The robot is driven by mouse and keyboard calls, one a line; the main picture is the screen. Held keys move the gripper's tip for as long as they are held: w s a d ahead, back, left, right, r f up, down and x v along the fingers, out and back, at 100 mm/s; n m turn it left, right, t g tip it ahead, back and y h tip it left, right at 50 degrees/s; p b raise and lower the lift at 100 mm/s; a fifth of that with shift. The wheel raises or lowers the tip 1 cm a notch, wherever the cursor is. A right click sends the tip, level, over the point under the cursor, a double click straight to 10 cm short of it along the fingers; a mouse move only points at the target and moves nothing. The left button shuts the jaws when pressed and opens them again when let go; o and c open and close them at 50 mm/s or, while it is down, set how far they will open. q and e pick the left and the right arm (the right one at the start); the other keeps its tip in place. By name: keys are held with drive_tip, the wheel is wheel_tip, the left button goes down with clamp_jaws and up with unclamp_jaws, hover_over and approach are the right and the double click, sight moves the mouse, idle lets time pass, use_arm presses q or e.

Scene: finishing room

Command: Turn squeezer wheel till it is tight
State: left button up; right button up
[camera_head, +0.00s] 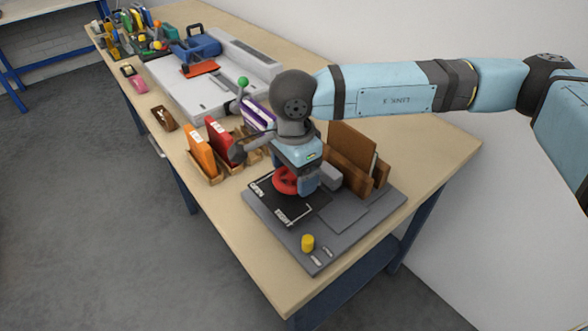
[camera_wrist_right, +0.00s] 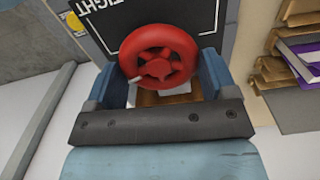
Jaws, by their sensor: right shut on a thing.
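The red squeezer wheel (camera_head: 286,181) sits over the black plate (camera_head: 302,207) with white lettering, on a grey base (camera_head: 352,222) at the near end of the bench. My right gripper (camera_head: 307,181) reaches down over the wheel and is shut on it. In the right wrist view the wheel (camera_wrist_right: 159,57) lies between the two blue fingers (camera_wrist_right: 168,85), one on each side. The word "TIGHT" shows on the plate beyond it. Part of the wheel is hidden by the gripper in the head view. My left gripper is not in view.
A yellow knob (camera_head: 307,243) stands on the base's near corner. Brown boards (camera_head: 350,155) stand upright right of the gripper. An orange book (camera_head: 201,152) and a red book (camera_head: 223,140) stand in wooden holders to the left. A large white machine (camera_head: 200,85) lies behind.

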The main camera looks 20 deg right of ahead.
drive_tip(key=o, duration=0.8)
drive_tip(key=shift+o, duration=0.2)
drive_tip(key=shift+r, duration=0.15)
wheel_tip(320, 180, up, 14)
drive_tip(key=shift+p, duration=0.4)
